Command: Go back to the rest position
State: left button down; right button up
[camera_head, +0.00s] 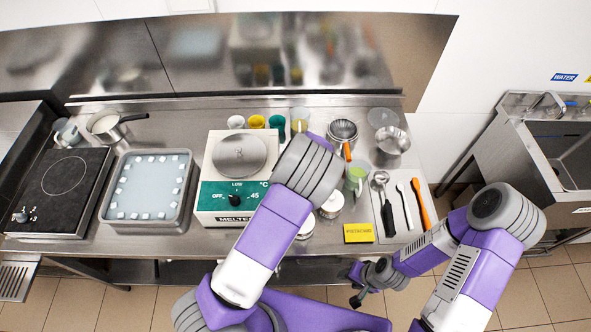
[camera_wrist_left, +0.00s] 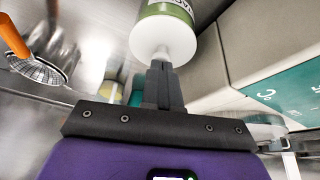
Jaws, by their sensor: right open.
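My right gripper (camera_head: 358,285) is open in front of the table's front edge, with nothing visible between its fingers. My left arm reaches over the table in the head view, and its links hide the left gripper there. In the left wrist view the left gripper's fingers (camera_wrist_left: 164,88) are close together.
The melter (camera_head: 228,217) stands beside my left arm. An ice tray (camera_head: 150,226) and a hot plate (camera_head: 60,190) are at the left. A sink (camera_head: 560,140) stands farther right.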

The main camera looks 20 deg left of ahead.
dwell(0.5)
pick_arm(q)
notch_tip(320, 180, up, 7)
jog(key=p, duration=0.5)
dwell(0.5)
jog(key=shift+f, duration=0.1)
dwell(0.3)
